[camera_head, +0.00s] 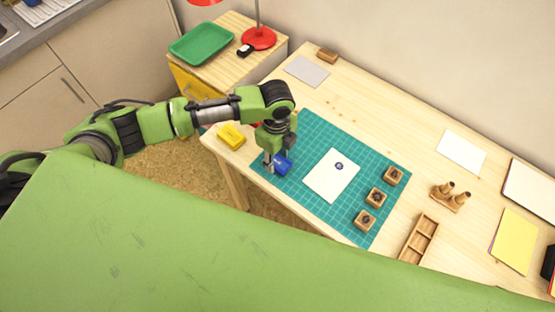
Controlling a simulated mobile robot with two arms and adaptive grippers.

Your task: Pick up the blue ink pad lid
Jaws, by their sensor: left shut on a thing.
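My left gripper (277,160) points down over the left part of the green cutting mat (310,222). It is shut on a blue piece, which looks like the blue ink pad lid (283,166). The lid looks tilted between the fingers, at or just above the mat. The fingers hide part of it, and I cannot tell whether any of the blue pad is under it. My right gripper is not in view.
A yellow ink pad (231,137) lies left of the mat. A white card (331,176) with a blue stamp mark lies mid-mat, with wooden stamps (376,198) to its right. A wooden box (419,239) and a stamp holder (450,197) stand beyond the mat.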

